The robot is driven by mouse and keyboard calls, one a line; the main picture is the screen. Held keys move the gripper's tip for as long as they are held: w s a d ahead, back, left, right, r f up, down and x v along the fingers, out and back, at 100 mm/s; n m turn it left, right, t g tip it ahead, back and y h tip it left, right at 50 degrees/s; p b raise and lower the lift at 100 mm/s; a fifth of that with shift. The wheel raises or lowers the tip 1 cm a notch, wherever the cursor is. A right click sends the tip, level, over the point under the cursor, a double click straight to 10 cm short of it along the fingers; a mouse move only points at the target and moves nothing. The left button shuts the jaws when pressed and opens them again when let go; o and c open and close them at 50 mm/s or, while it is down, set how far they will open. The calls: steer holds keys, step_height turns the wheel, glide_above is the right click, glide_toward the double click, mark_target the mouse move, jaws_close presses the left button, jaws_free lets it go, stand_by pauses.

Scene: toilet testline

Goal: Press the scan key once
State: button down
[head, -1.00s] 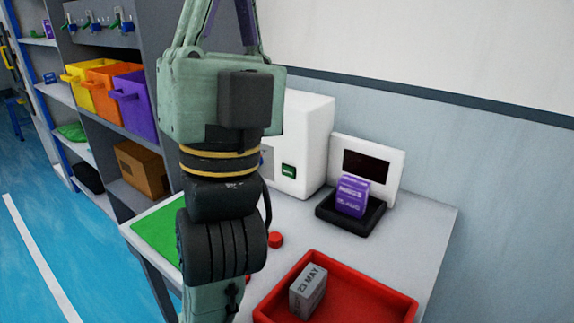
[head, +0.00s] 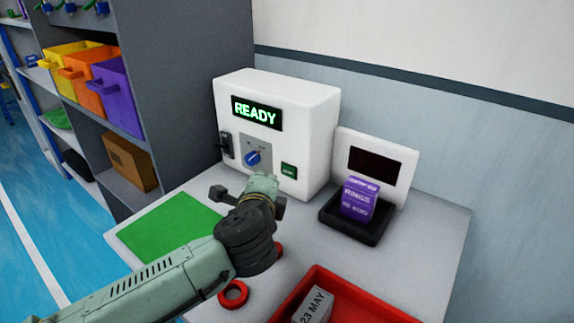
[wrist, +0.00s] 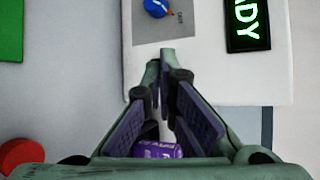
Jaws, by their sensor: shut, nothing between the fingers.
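The white machine (head: 300,110) stands at the back of the table with a lit READY display (head: 256,112). Its small green key (head: 288,171), with lettering too small to read, is low on the front, right of the blue knob (head: 252,158). My gripper (head: 262,181) is in front of the machine, left of the key, in the head view; its fingertips are hard to make out there. In the wrist view my gripper (wrist: 160,65) is shut and empty, its tips over the white front near the knob (wrist: 157,7). The key is not visible there.
A purple box (head: 359,198) sits on a black scale (head: 345,225) at the right. A red tray (head: 385,305) holding a grey box (head: 313,306) is at the front.

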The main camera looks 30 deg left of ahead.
mark_target(288, 171)
steer(key=shift+g, duration=0.8)
steer(key=s+a+f, duration=0.1)
steer(key=f, duration=0.1)
steer(key=s+a+f, duration=0.1)
steer(key=f, duration=0.1)
steer(key=shift+s+a, duration=0.15)
steer(key=shift+a, duration=0.25)
steer(key=shift+r, duration=0.1)
steer(key=shift+w+d+b, duration=0.1)
steer(key=shift+w+d, duration=0.1)
steer(key=shift+w, duration=1.25)
steer(key=shift+w+d+b, duration=0.1)
steer(key=shift+w+d, duration=0.15)
steer(key=shift+w, duration=1.25)
steer(key=shift+w+d+b, duration=0.1)
steer(key=shift+w+d, duration=0.1)
steer(key=shift+w, duration=1.25)
steer(key=shift+w, duration=0.45)
steer(key=shift+w+d, duration=0.15)
steer(key=shift+w, duration=0.2)
steer(key=shift+s, duration=0.8)
